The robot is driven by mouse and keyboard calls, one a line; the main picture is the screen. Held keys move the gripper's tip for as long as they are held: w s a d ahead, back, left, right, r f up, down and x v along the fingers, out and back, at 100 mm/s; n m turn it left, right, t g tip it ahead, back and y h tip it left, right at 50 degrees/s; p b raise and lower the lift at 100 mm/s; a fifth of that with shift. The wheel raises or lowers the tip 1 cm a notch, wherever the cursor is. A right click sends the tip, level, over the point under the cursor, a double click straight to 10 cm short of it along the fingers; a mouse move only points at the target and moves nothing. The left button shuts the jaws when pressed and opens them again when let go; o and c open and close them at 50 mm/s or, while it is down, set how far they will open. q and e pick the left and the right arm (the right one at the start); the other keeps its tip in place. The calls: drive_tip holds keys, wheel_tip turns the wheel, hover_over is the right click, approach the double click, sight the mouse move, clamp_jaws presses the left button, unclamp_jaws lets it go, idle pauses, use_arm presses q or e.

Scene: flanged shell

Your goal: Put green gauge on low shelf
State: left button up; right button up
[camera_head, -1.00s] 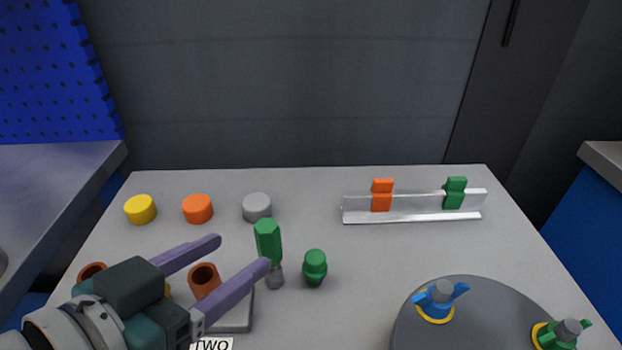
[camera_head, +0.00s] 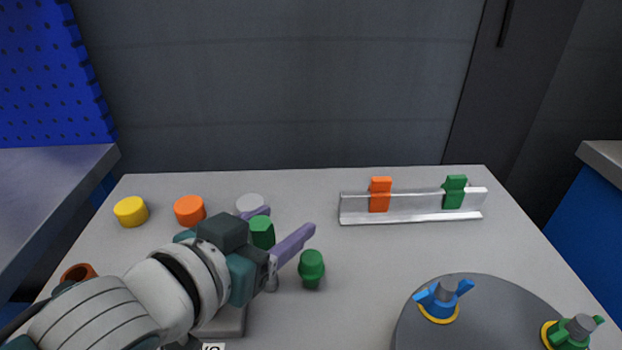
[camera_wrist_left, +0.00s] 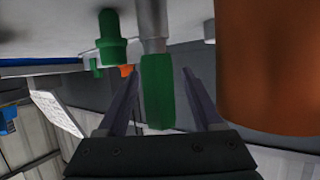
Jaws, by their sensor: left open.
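A green hexagonal handle on a grey shaft, which looks like the green gauge (camera_head: 262,232), stands upright on the table left of the middle, partly hidden by my left gripper. My left gripper (camera_head: 288,220) is open, with one finger on each side of the green handle. In the left wrist view the green gauge (camera_wrist_left: 157,92) sits between the open fingers (camera_wrist_left: 160,72), with a visible gap on both sides. A shorter green capped plug (camera_head: 312,268) stands just right of the gripper. My right gripper is not in view. I cannot identify a low shelf.
Yellow (camera_head: 131,211), orange (camera_head: 189,210) and grey (camera_head: 249,202) discs lie at the back left. A metal rail (camera_head: 410,207) holds orange and green clips. A round grey plate (camera_head: 480,315) carries blue and green wing parts. An orange cylinder (camera_wrist_left: 265,70) is close beside the fingers.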

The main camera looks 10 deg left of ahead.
use_arm(q)
clamp_jaws()
idle(0.4)
